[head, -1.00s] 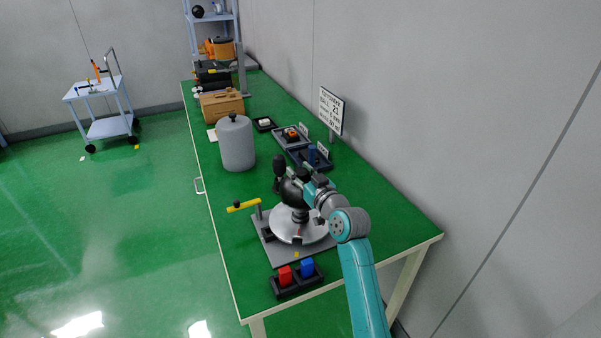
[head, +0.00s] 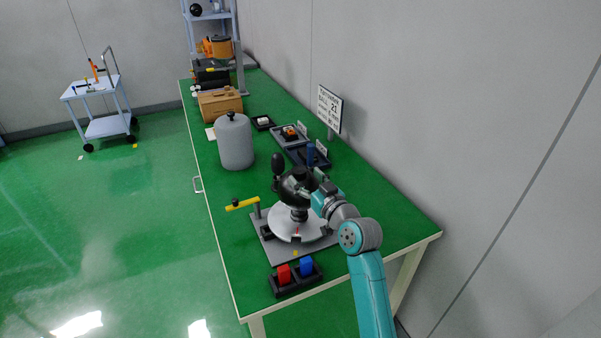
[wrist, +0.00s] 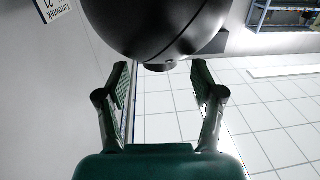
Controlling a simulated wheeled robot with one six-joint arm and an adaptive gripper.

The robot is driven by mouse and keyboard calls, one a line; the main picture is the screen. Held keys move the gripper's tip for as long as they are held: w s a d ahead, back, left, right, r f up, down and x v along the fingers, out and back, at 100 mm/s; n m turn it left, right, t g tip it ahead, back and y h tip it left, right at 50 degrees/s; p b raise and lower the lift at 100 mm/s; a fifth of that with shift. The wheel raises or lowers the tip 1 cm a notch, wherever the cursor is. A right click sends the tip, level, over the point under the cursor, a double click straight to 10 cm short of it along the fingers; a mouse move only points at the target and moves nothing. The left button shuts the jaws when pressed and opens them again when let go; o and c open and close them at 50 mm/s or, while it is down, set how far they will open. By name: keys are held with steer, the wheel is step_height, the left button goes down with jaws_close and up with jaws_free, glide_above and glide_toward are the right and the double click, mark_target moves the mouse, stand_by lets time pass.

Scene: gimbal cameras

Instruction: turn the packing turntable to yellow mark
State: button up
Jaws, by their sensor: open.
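The packing turntable is a pale round disc (head: 283,228) on a grey base plate (head: 270,250) near the front end of the green bench. A small yellow mark (head: 296,253) lies on the plate at the disc's front edge. A small red mark shows on the disc's front part. A black rounded camera head (head: 291,184) stands on the disc; it fills the top of the wrist view (wrist: 155,25). My gripper (head: 315,192) is at the right side of this head. In the wrist view its two fingers (wrist: 160,68) are spread, with nothing between them. The disc's back right is partly hidden.
A black tray (head: 297,284) with red and blue blocks lies in front. A grey cylinder (head: 235,143) and dark trays (head: 311,157) stand behind. The wall with a sign (head: 329,109) is close on the right.

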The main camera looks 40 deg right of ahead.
steer(key=s+a, duration=0.1)
steer(key=s, duration=0.6)
steer(key=shift+s+a, duration=0.2)
steer(key=shift+s, duration=0.1)
steer(key=s+a+f+m+g, duration=0.1)
steer(key=s+a+f+g, duration=0.1)
steer(key=s+a+f, duration=1.35)
steer(key=s+a+r+n+y, duration=0.1)
steer(key=s+a, duration=0.3)
steer(key=s, duration=0.7)
steer(key=s+a+n+y, duration=0.2)
steer(key=s+a, duration=0.2)
steer(key=s, duration=0.7)
steer(key=shift+s+a+r+g, duration=0.35)
steer(key=shift+a+g, duration=0.05)
